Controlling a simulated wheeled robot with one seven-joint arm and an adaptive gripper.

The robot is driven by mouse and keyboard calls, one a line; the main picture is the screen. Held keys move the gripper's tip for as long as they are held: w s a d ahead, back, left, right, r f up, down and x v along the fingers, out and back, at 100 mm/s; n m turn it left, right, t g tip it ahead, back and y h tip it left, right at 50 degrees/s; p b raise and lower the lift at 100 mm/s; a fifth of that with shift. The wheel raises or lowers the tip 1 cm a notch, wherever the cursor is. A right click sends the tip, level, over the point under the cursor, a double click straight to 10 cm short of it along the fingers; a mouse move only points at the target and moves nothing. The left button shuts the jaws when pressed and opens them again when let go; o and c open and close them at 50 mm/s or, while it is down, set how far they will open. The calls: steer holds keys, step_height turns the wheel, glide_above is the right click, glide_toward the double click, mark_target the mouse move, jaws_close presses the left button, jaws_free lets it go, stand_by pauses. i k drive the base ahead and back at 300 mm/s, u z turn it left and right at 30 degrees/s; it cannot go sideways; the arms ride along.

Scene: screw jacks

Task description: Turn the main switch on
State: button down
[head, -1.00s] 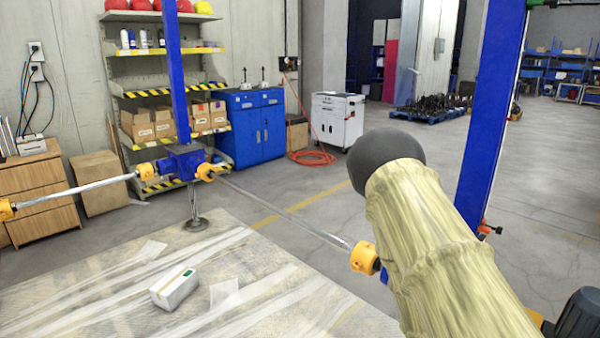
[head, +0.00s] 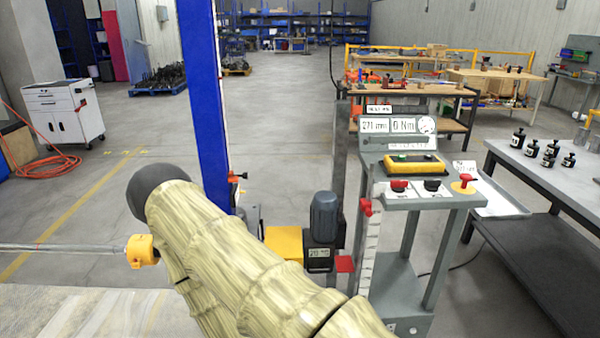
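A grey control stand (head: 420,200) is right of centre in the head view. Its sloped panel shows displays reading "271 mm" and "0 Nm". A red knob on a yellow base (head: 464,184) sits at the right of its ledge and looks like a rotary main switch; its setting is too small to tell. A red knob (head: 399,186), a black knob (head: 432,186) and a yellow pendant with buttons (head: 413,165) are beside it. My arm in its cream sleeve crosses the lower left, apart from the stand. My gripper is not in view.
A blue column (head: 205,100) stands left of the stand. A motor (head: 324,217) with a yellow block is between my arm and the stand. A grey table (head: 560,185) with several black jacks is at the right. A white cabinet (head: 63,113) is at the left; the floor behind is open.

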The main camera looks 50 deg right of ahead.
mark_target(399, 186)
steer(key=z, duration=2.15)
steer(key=k, duration=0.5)
steer(key=u, duration=1.85)
steer(key=i, duration=1)
steer(key=z, duration=1.55)
